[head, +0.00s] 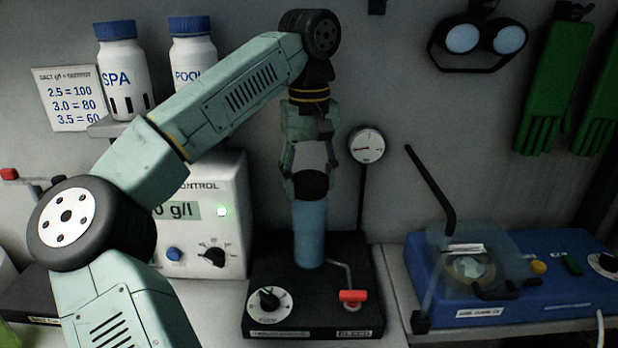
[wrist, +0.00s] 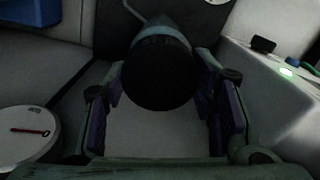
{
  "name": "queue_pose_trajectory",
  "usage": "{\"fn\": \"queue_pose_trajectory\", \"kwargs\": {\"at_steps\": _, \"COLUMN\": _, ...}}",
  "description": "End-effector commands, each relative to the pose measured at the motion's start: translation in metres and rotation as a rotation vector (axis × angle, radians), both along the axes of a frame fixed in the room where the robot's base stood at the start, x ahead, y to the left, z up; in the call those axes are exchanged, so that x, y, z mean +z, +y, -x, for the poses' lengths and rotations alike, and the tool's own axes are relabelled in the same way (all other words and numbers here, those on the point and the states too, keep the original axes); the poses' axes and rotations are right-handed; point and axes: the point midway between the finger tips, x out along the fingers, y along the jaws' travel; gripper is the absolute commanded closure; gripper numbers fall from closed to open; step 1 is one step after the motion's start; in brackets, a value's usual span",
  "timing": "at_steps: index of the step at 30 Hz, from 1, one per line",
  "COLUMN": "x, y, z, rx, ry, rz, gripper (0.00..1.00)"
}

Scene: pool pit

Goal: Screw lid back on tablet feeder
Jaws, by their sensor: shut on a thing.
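The tablet feeder (head: 310,235) is an upright, translucent blue cylinder on a black base, in the middle of the head view. Its black lid (head: 312,186) is at the cylinder's top, in line with it; I cannot tell whether the threads are engaged. The lid (wrist: 160,75) also shows as a dark round disc in the wrist view, with part of the feeder behind it. My gripper (head: 309,180) points down from above, its fingers shut on the lid from both sides. The lid hides most of the cylinder's top and rim.
The black base (head: 365,260) carries a dial (head: 268,302) and a red-handled lever (head: 353,296). A control box (head: 220,220) stands close on the left. A round gauge (head: 366,146) is behind to the right. A blue device (head: 545,295) with a clear cover and bent black rod is farther right.

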Motion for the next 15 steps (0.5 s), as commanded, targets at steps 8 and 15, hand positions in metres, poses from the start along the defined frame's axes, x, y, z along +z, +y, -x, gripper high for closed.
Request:
{"fn": "queue_pose_trajectory", "kwargs": {"at_steps": 8, "x": -0.0038, "y": 0.0005, "z": 0.0024, "rx": -0.245, "ry": 0.013, "rz": -0.004, "gripper": 1.0}}
{"fn": "queue_pose_trajectory", "kwargs": {"at_steps": 15, "x": -0.0035, "y": 0.0008, "z": 0.0022, "rx": -0.246, "ry": 0.012, "rz": -0.003, "gripper": 0.45}}
